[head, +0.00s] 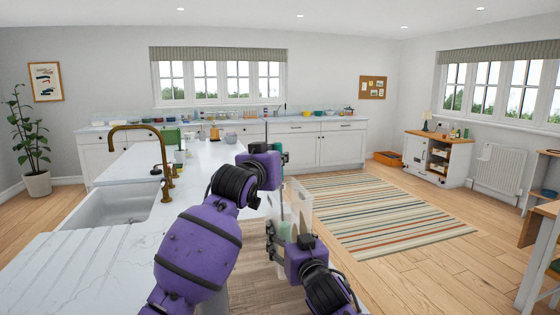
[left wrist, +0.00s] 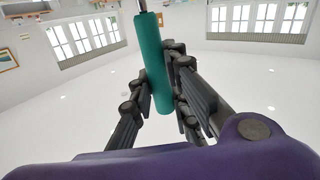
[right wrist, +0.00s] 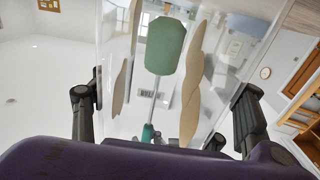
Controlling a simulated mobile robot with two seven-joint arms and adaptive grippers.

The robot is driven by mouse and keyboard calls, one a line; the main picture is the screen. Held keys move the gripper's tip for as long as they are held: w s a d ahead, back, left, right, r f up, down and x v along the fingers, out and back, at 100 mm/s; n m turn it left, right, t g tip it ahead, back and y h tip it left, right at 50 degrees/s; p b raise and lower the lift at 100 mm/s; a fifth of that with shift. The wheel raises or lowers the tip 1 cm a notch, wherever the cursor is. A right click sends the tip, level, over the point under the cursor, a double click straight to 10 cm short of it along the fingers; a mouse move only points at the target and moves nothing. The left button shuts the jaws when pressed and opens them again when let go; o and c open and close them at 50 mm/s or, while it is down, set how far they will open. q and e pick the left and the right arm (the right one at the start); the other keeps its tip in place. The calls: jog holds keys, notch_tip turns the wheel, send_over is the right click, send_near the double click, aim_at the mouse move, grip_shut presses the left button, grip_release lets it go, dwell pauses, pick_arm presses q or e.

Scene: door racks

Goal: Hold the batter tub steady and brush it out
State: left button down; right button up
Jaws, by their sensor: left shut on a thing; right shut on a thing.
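The clear batter tub (head: 304,196) is held upright off the worktop's right side, with cream batter patches (right wrist: 190,95) on its walls. My right gripper (head: 294,238) is shut on the tub; in the right wrist view its fingers (right wrist: 163,103) lie on either side of it. A brush with a green head (right wrist: 166,45) and thin shaft shows through the clear wall. My left gripper (head: 276,160), above the tub, is shut on the brush's teal handle (left wrist: 153,62). The handle's far end also shows in the right wrist view (right wrist: 147,133).
The white marble worktop (head: 100,245) with a sink (head: 118,203) and brass tap (head: 140,128) lies to the left. A striped rug (head: 385,215) covers open floor to the right. Cabinets (head: 325,148) line the back wall. A wooden-topped table edge (head: 540,225) is at far right.

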pick_arm(q)
jog(key=shift+w+a, duration=0.1)
jog(key=shift+w, duration=0.2)
jog(key=shift+w+d, duration=0.3)
jog(key=shift+d, duration=0.65)
jog(key=shift+r, duration=0.1)
jog(key=shift+r, duration=4.25)
notch_tip(320, 180, down, 9)
jog(key=shift+r, duration=0.1)
